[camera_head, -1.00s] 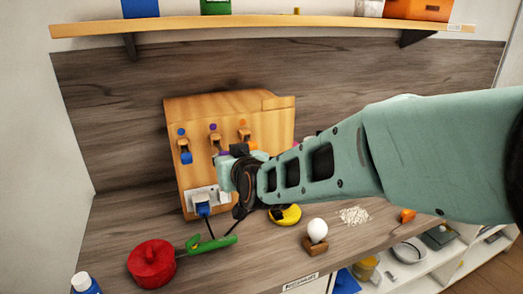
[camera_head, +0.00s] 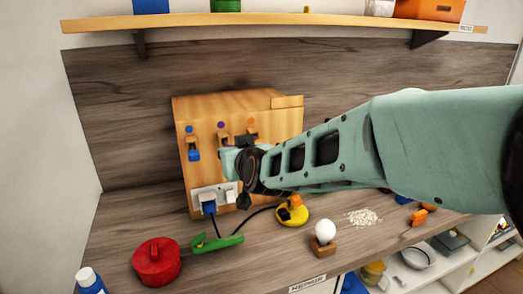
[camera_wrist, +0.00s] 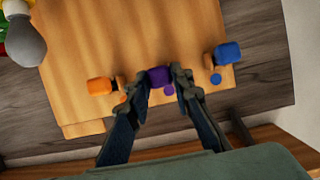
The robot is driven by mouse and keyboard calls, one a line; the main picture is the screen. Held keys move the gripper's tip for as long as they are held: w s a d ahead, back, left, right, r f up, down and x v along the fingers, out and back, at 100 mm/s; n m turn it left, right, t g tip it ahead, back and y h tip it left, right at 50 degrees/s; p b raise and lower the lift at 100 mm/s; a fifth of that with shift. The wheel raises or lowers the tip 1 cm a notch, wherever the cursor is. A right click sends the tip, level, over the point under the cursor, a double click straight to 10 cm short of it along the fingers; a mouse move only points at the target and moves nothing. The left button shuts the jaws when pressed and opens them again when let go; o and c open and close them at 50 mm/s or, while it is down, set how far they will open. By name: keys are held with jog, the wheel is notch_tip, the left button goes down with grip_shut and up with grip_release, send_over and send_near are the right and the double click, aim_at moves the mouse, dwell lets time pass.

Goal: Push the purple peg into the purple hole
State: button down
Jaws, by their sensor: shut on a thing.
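A wooden board (camera_head: 240,103) stands against the back wall, with a blue dot, a purple dot (camera_head: 221,125) and an orange dot above small wooden brackets. In the wrist view, the purple peg (camera_wrist: 159,76) sits between the fingertips of my gripper (camera_wrist: 162,82), which is shut on it. A purple dot (camera_wrist: 168,90) shows just beside the peg. In the head view my gripper (camera_head: 230,163) is at the board's middle and hides the purple peg. The purple hole cannot be made out, and how deep the peg sits cannot be told.
A socket with a blue plug (camera_head: 209,206) is below. A red pot (camera_head: 156,262), green tool (camera_head: 217,242), yellow object (camera_head: 292,213) and bulb (camera_head: 325,231) stand on the counter.

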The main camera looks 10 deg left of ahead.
jog(key=shift+w+a, duration=0.45)
jog(key=shift+w, duration=0.25)
jog(key=c, duration=1.6)
grip_release()
